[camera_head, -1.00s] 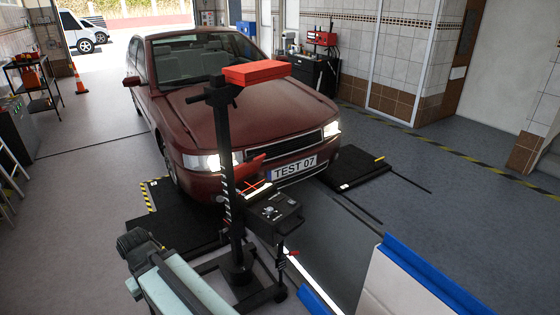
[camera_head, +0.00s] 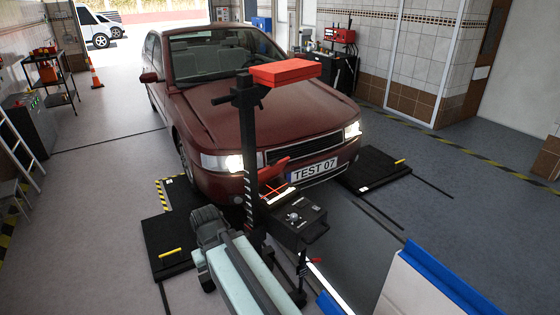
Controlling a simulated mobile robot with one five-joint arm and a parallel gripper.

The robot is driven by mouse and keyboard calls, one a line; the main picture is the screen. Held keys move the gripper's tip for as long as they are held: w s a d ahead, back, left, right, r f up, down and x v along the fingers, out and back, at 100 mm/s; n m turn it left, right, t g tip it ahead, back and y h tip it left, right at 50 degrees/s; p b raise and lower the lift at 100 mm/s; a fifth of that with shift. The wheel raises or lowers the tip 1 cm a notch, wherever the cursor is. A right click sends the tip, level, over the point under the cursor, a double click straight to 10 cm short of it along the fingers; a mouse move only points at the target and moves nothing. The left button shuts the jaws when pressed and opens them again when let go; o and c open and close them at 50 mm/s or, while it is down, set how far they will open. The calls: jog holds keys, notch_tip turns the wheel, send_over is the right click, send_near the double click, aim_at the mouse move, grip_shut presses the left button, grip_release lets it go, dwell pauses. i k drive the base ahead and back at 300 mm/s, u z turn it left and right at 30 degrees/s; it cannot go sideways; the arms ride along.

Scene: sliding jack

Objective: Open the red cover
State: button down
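A black headlight tester post (camera_head: 250,150) stands in front of the dark red car. A flat red box-shaped piece (camera_head: 285,72) is at its top. Lower on the post, a smaller tilted red flap (camera_head: 273,170) is beside the black tester box (camera_head: 295,216), partly behind the post. I cannot tell which red piece is the cover. My pale arm link with its dark grey end shows at bottom centre, left of the tester box. I cannot make out gripper fingers, and nothing is seen held.
The dark red car (camera_head: 225,110) is close behind the tester. Black floor plates (camera_head: 165,243) with yellow handles lie left and right of it. A blue-edged white panel (camera_head: 400,285) is at bottom right. Grey floor is free at left and right.

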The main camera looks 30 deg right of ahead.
aim_at(272, 170)
jog(key=i, duration=1.25)
jog(key=u, duration=0.05)
